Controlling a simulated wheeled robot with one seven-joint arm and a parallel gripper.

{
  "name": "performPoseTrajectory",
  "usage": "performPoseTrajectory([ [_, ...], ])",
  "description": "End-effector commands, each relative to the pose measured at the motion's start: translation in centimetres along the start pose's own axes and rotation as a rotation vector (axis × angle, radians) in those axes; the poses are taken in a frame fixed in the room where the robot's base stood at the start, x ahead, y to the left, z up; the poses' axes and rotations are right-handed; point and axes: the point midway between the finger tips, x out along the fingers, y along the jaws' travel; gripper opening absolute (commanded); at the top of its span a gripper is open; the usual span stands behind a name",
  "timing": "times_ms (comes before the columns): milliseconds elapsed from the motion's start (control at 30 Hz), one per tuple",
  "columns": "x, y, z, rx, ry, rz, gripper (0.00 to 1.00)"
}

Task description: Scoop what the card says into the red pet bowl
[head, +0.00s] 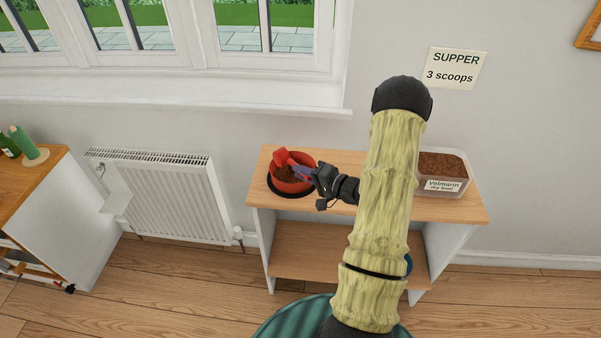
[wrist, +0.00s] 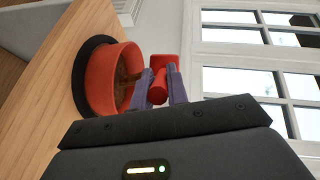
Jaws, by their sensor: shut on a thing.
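A card (head: 454,68) on the wall reads "SUPPER 3 scoops". The red pet bowl (head: 305,186) stands on a dark mat at the left end of the wooden shelf unit, with some brown food inside. It also shows in the wrist view (wrist: 97,85). My gripper (head: 307,174) is shut on a red scoop (head: 283,157), held over the bowl; the scoop also shows in the wrist view (wrist: 165,63). I cannot tell whether the scoop holds food. A clear tub (head: 458,187) labelled "Valmarin dry food", holding brown food, stands at the shelf's right end.
The shelf top (head: 340,160) between bowl and tub looks clear, though my arm hides part of it. A window sill (head: 250,95) and a white radiator (head: 165,198) are to the left. A cabinet (head: 50,205) with green bottles stands at far left.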

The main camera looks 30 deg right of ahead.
Motion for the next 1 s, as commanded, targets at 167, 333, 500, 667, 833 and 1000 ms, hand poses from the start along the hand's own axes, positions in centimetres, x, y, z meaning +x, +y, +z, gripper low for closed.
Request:
performPoseTrajectory([
  [167,-0.3,-0.1,-0.3,0.105,0.001,-0.035,0.00],
  [333,-0.5,0.1,-0.6,0.228,0.003,-0.077,0.00],
  [500,-0.8,0.5,-1.0,0.393,0.004,-0.134,0.00],
  [667,-1.0,0.8,-1.4,0.592,0.011,-0.202,0.00],
  [833,-0.9,1.1,-1.8,0.788,0.017,-0.268,0.00],
  [1000,-1.0,1.2,-2.0,0.901,0.020,-0.306,0.00],
])
